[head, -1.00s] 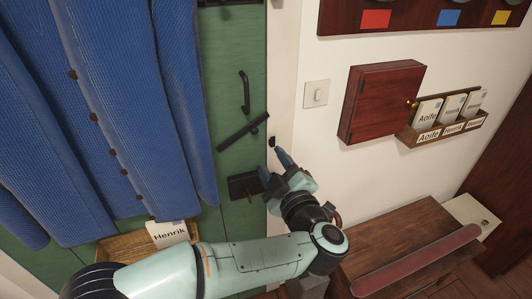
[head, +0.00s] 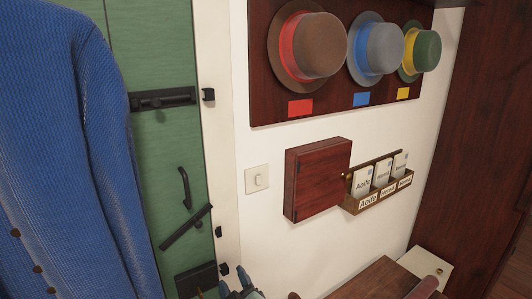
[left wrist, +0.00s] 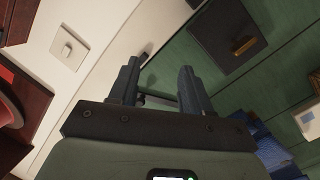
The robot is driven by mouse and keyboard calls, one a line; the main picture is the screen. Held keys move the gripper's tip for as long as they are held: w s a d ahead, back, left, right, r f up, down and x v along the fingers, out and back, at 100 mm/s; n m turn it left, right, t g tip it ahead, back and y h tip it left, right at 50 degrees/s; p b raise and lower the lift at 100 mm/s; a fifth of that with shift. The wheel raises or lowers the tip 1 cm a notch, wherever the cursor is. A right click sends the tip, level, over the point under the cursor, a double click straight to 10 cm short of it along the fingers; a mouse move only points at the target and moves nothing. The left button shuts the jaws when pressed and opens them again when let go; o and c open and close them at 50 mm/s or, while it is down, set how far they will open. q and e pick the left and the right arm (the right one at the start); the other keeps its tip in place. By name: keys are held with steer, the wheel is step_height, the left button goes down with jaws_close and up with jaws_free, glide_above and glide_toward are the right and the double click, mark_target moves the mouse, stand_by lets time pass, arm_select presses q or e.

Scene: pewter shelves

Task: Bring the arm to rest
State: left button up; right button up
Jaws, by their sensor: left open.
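My left gripper (head: 234,284) shows only at the bottom edge of the head view, with its fingertips in front of the lower door frame. In the left wrist view its two fingers (left wrist: 160,80) stand apart with nothing held between them. A thin dark bar shows behind the fingers there; I cannot tell what it belongs to. Most of my left arm is below the head view. My right gripper is in neither view.
A green door (head: 165,140) with a bolt (head: 162,99) and a handle (head: 184,188) is beside the gripper. A blue coat (head: 70,150) hangs left. A red cabinet (head: 318,178), letter rack (head: 378,190), light switch (head: 257,179) and hat board (head: 268,105) are on the white wall.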

arm_select(q)
steer(key=s+a+f+m+g+h+p, duration=0.1)
steer(key=s+f+m+g+h, duration=0.15)
steer(key=f, duration=0.85)
steer(key=s+a+f+m+g+h+p, duration=0.1)
steer(key=s+a+f+m+g+h, duration=0.15)
steer(key=f, duration=0.75)
steer(key=s+f+m+g+h, duration=0.15)
steer(key=s+f, duration=0.25)
steer(key=f, duration=0.7)
steer(key=s+f+g+h, duration=0.1)
steer(key=s+f+g, duration=0.2)
steer(key=s, duration=0.6)
steer(key=s+f+g+h+p, duration=0.1)
steer(key=s+f+g, duration=0.3)
steer(key=s, duration=0.5)
steer(key=s+f+g+h+p, duration=0.1)
steer(key=s+f+g, duration=0.2)
steer(key=s, duration=0.6)
steer(key=shift+a+f, duration=0.25)
steer(key=shift+f, duration=0.2)
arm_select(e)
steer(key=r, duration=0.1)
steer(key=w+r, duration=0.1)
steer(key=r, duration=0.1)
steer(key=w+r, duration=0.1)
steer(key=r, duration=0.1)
arm_select(q)
steer(key=shift+m+g+h, duration=0.25)
